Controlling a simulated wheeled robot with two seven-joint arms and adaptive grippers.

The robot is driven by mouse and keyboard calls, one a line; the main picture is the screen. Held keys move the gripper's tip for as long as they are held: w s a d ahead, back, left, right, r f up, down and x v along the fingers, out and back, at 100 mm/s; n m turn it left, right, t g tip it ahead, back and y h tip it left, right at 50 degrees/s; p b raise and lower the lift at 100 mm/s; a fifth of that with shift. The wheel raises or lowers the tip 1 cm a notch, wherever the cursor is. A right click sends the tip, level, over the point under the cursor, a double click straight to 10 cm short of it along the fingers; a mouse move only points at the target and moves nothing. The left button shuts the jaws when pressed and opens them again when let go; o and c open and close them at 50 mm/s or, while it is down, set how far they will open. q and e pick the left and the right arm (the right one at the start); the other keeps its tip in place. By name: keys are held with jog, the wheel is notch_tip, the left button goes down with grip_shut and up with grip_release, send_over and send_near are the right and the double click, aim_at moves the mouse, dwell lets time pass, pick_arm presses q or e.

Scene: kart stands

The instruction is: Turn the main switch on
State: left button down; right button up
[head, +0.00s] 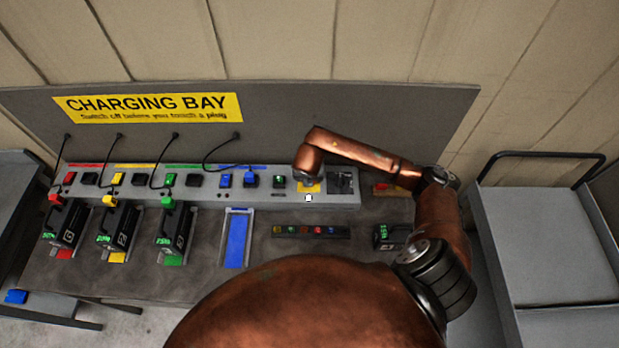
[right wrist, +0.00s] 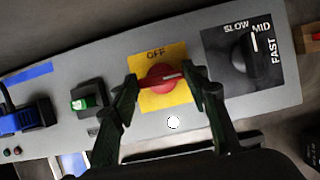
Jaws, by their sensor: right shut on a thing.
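The main switch is a red rotary knob (right wrist: 162,77) on a yellow plate (right wrist: 178,98) marked OFF at its top edge. In the right wrist view its grip bar lies nearly level, tilted slightly up to the right. My right gripper (right wrist: 164,76) is shut on the knob, one finger at each end of the bar. In the head view the yellow plate (head: 312,188) shows just below the end of my right arm, which hides the knob. A round white spot (right wrist: 172,122) sits below the plate. My left gripper is not in view.
A black SLOW/MID/FAST dial (right wrist: 246,52) is right of the plate, and a green rocker switch (right wrist: 82,102) is left. Several batteries (head: 119,226) stand along the bench's left. A grey cart (head: 545,240) stands at right.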

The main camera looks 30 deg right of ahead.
jog(key=shift+s+f, duration=0.1)
jog(key=o, duration=1.2)
jog(key=shift+c, duration=0.2)
jog(key=v, duration=1.2)
